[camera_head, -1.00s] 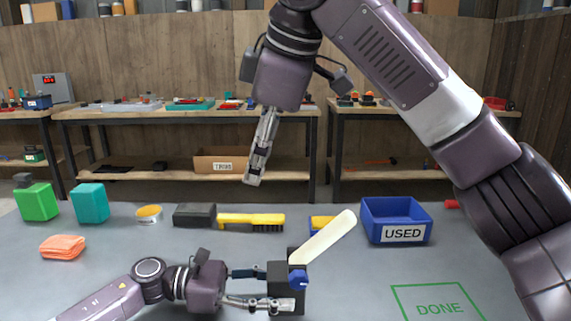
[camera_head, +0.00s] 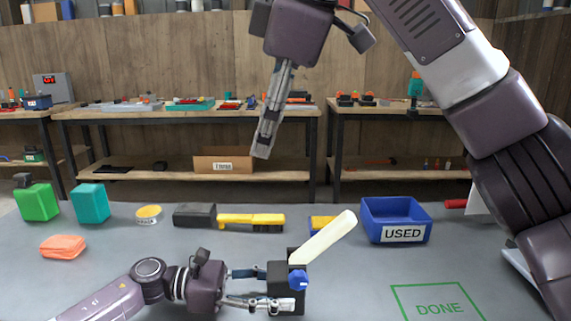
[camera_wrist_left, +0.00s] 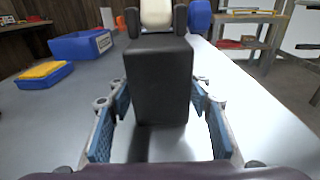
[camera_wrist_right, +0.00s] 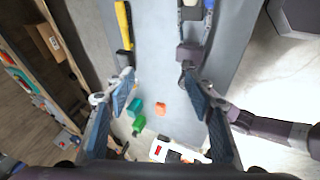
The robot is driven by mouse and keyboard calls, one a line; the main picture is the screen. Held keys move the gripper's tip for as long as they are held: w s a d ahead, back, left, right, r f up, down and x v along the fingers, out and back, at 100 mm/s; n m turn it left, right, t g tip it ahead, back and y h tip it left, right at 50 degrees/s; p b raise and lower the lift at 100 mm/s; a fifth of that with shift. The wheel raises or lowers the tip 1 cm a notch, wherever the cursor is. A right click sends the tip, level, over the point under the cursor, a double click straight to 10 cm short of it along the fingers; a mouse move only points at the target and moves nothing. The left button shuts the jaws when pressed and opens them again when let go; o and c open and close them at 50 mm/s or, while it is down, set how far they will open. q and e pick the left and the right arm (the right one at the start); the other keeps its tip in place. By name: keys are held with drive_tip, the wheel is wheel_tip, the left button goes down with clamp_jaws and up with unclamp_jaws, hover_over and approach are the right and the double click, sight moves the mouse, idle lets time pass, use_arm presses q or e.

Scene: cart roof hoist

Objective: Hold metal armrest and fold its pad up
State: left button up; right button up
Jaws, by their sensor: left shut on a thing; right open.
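The armrest stands on the grey table, with a dark block-like base (camera_head: 284,277), a cream pad (camera_head: 325,236) and a blue knob (camera_head: 299,279). The pad slants up to the right from the top of the base. My left gripper (camera_head: 280,289) is shut on the base from the left, and its fingers lie along two sides. In the left wrist view the base (camera_wrist_left: 162,82) stands between the blue-lined fingers, with the lower part of the pad (camera_wrist_left: 156,14) above it. My right gripper (camera_head: 263,150) is open and empty, high above the table and well clear of the pad.
A blue USED bin (camera_head: 396,220) stands behind and right of the pad. A yellow brush (camera_head: 250,221), a dark block (camera_head: 194,216), a tin (camera_head: 148,214), teal and green blocks and an orange cloth (camera_head: 63,246) are on the left. The green DONE outline (camera_head: 437,286) is bare.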

drive_tip(key=shift+c, duration=0.9)
drive_tip(key=y, duration=0.4)
approach(354, 216)
drive_tip(key=x, duration=0.3)
drive_tip(key=shift+g, duration=0.3)
drive_tip(key=shift+x, duration=4.25)
drive_tip(key=shift+w+r, duration=0.1)
drive_tip(key=shift+c, duration=0.5)
drive_tip(key=c, duration=0.3)
drive_tip(key=shift+c, duration=0.2)
